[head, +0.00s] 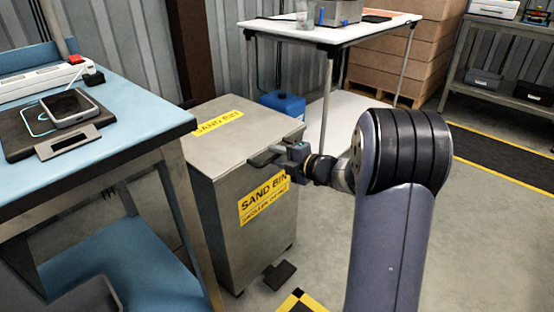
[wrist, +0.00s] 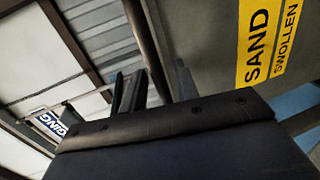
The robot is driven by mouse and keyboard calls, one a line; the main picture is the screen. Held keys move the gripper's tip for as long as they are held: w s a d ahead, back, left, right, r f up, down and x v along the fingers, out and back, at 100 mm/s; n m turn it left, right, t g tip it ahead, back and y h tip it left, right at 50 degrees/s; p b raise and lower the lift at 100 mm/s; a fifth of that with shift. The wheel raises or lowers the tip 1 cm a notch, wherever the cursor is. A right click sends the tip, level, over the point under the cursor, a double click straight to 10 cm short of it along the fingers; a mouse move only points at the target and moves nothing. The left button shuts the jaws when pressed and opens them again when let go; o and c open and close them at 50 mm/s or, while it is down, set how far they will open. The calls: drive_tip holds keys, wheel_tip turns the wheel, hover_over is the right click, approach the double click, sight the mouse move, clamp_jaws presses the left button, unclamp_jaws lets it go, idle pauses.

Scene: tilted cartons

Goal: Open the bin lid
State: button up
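The grey metal sand bin (head: 225,210) stands on the floor with yellow labels on its top and front. Its lid (head: 255,122) looks closed and flat. A dark handle (head: 262,159) sticks out at the lid's front edge. My gripper (head: 283,153) is at the right part of this handle. In the wrist view, the two dark fingers of my gripper (wrist: 156,92) stand apart, with a dark bar (wrist: 148,45), apparently the handle, running down between them. Contact with the bar cannot be made out. The front label (wrist: 268,42) shows at upper right there.
A blue workbench (head: 120,120) with a scale stands close on the left. A white table (head: 335,32) stands behind the bin, with a blue container (head: 283,105) below. A dark pedal (head: 280,275) lies at the bin's foot.

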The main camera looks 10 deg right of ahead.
drive_tip(key=shift+w+a, duration=0.2)
drive_tip(key=shift+c, duration=0.5)
clamp_jaws()
